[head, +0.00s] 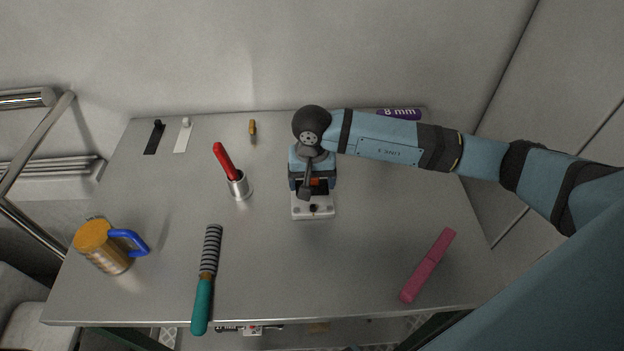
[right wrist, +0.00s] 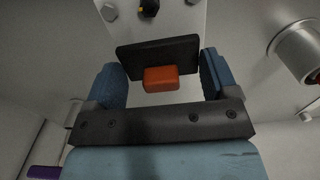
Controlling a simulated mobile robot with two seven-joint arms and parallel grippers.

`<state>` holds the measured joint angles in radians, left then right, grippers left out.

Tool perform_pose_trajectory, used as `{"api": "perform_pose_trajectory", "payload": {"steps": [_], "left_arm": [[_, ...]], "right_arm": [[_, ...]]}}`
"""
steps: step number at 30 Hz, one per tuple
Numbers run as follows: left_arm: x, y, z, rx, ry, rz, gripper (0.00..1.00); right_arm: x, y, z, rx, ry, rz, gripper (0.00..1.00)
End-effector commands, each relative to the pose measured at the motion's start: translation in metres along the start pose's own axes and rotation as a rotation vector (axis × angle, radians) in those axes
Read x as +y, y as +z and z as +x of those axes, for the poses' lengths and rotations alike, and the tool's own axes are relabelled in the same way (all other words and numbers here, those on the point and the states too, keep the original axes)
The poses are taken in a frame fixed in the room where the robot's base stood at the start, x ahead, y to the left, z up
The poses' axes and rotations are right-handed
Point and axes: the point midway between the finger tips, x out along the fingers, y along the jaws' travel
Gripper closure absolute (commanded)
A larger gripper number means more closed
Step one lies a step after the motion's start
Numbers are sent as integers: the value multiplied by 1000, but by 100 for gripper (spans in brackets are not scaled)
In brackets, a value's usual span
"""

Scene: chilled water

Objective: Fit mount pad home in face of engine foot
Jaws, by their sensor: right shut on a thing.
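The engine foot appears to be the pale block (head: 313,210) with a dark bolt hole near the middle of the table. It also shows at the top of the right wrist view (right wrist: 175,22) with bolt heads. My right gripper (head: 314,184) is over its far part, pointing down. In the right wrist view the two blue fingers (right wrist: 160,75) are shut on the ends of the mount pad, a black plate (right wrist: 132,57) with an orange block (right wrist: 161,79) on it. The pad lies against or just above the foot; I cannot tell if it is seated. My left gripper is out of view.
A metal cup (head: 240,188) with a red-handled tool stands left of the foot. A teal-handled tool (head: 203,295), an amber mug (head: 100,245) and a pink bar (head: 428,265) are on the table (head: 350,270). A purple label (head: 400,114) is at the back. The front middle is clear.

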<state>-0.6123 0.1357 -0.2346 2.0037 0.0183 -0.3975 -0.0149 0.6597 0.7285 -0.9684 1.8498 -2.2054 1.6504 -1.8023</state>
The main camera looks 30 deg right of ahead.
Motion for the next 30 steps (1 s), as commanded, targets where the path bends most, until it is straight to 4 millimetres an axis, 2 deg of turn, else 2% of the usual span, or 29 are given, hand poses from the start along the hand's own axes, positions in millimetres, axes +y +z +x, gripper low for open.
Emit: {"api": "perform_pose_trajectory", "payload": {"steps": [30], "left_arm": [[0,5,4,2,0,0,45]], "right_arm": [[0,0,0,-1,0,1,43]]}}
